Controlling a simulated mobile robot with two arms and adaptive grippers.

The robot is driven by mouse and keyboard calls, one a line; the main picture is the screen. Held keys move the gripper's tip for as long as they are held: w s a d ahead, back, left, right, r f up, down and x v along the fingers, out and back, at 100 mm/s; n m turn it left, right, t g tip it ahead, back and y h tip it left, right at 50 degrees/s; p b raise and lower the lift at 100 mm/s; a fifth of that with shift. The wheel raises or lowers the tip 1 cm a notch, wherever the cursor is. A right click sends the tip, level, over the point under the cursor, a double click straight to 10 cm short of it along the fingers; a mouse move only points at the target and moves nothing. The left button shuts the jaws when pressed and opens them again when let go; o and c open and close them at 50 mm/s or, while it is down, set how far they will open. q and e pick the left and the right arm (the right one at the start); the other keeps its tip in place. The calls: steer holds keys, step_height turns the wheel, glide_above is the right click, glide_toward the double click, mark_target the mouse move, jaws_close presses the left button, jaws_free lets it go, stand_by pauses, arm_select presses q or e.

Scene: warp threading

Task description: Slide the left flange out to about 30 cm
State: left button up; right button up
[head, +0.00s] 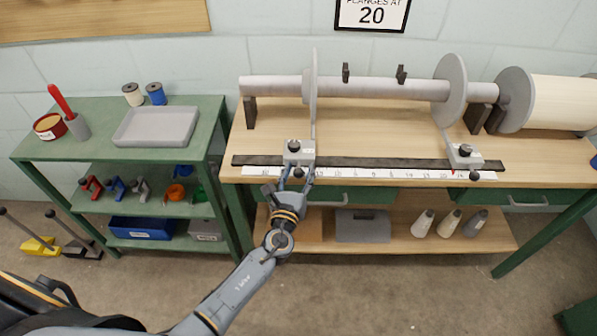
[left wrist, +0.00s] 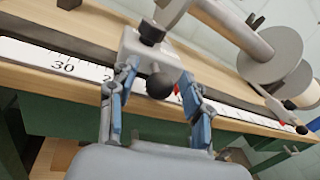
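The left flange (head: 314,90) is a thin grey disc, seen nearly edge-on, around the grey beam (head: 370,87). Its carriage (head: 298,152) sits on the dark rail (head: 380,162) and has a dark knob on top and a round black knob (left wrist: 160,86) at the front. My left gripper (head: 297,175) is at that front knob. In the left wrist view its two fingers (left wrist: 160,80) stand apart on either side of the knob, with visible gaps. A white scale (left wrist: 40,60) runs along the rail; "30" reads left of the carriage. My right gripper is not in view.
The right flange (head: 450,92) and its carriage (head: 464,156) stand farther right on the rail. The rail left of the left carriage is clear. A wall sign (head: 372,14) reads "20". A green shelf unit (head: 85,110) with a grey tray (head: 156,126) stands left of the bench.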

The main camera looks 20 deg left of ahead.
arm_select(q)
jaws_close()
steer(key=s+a, duration=0.1)
steer(key=a, duration=0.3)
steer(key=s+a+b, duration=0.1)
steer(key=a, duration=0.3)
steer(key=s+a+b, duration=0.1)
steer(key=a, duration=0.3)
steer(key=shift+s+a+f, duration=0.2)
steer(key=shift+s+f, duration=0.1)
steer(key=shift+s, duration=0.05)
steer(key=shift+s+a, duration=0.15)
steer(key=shift+a, duration=0.25)
steer(key=shift+d+r, duration=0.1)
steer(key=shift+o, duration=0.4)
jaws_free()
steer(key=shift+r, duration=0.15)
glide_toward(247, 172)
steer(key=s+r, duration=0.1)
steer(key=s+d+r, duration=0.1)
steer(key=s+r, duration=0.1)
steer(key=s, duration=0.1)
steer(key=shift+d, duration=0.25)
